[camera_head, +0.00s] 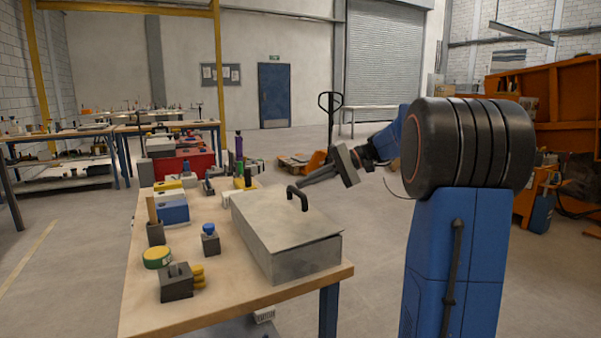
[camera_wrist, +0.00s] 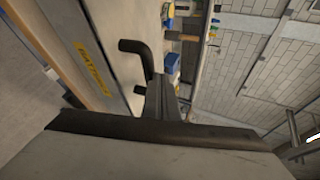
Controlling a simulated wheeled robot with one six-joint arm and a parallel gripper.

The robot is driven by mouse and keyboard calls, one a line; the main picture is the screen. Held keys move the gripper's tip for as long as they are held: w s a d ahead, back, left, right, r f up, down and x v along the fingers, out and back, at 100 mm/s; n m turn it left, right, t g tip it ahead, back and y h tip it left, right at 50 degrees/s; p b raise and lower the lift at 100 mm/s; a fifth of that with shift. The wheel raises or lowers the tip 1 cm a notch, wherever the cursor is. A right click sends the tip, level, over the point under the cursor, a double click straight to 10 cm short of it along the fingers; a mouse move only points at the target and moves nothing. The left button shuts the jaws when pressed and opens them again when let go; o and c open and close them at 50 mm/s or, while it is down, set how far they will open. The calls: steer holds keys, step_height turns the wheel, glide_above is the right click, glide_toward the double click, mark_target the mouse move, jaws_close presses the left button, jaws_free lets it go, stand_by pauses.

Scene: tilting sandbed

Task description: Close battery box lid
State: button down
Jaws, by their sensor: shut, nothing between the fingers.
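The grey metal battery box (camera_head: 305,262) stands on the near right part of the wooden table. Its flat lid (camera_head: 270,218) lies over the top, slightly tilted, with a thin dark gap below its edge at the right end. A black bar handle (camera_head: 297,195) stands up from the lid; it also shows in the wrist view (camera_wrist: 135,47). My gripper (camera_head: 306,181) is shut and empty, just right of and above the handle. Its fingers (camera_wrist: 160,82) appear close beside the handle in the wrist view; contact cannot be told. A yellow label (camera_wrist: 93,68) shows on the box.
The wooden table (camera_head: 225,302) holds a grey block (camera_head: 176,283), a green-yellow roll (camera_head: 157,257), a blue-topped bottle (camera_head: 210,240) and a blue-white case (camera_head: 172,207) left of the box. A red toolbox (camera_head: 183,164) stands behind.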

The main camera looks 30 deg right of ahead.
steer(key=shift+s+d+f, duration=0.1)
steer(key=shift+d+f, duration=0.2)
steer(key=shift+f, duration=0.6)
steer(key=shift+f, duration=0.15)
